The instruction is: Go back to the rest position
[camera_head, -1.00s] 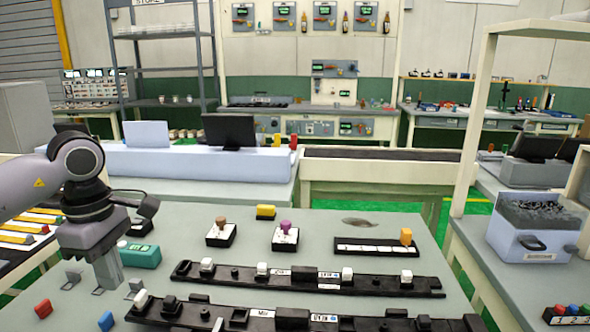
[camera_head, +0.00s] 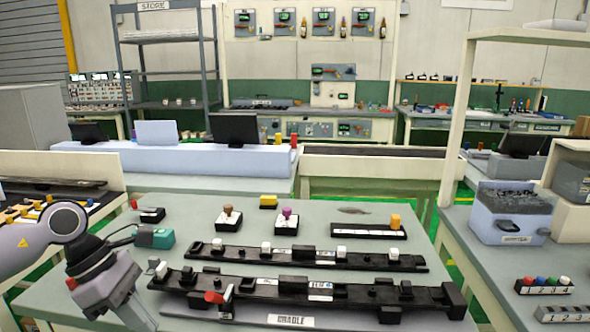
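My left gripper (camera_head: 138,314) hangs at the lower left of the head view, tilted with its fingers down and to the right. It is over the left front part of the grey table (camera_head: 375,232), left of the long black trim bars. The fingers are partly cut off by the frame and I cannot tell whether they are open or shut. My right gripper is out of view. The front black bar (camera_head: 350,295) lies over a base labelled CRADLE, with a red clip (camera_head: 214,297) near its left end. A rear black bar (camera_head: 310,256) carries several white clips.
A teal box (camera_head: 156,237) stands behind my gripper. Two small stands with a brown knob (camera_head: 228,211) and a purple knob (camera_head: 287,213), a yellow block (camera_head: 268,201) and a black rack (camera_head: 352,231) are farther back. A side table with a bin (camera_head: 508,214) is at right.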

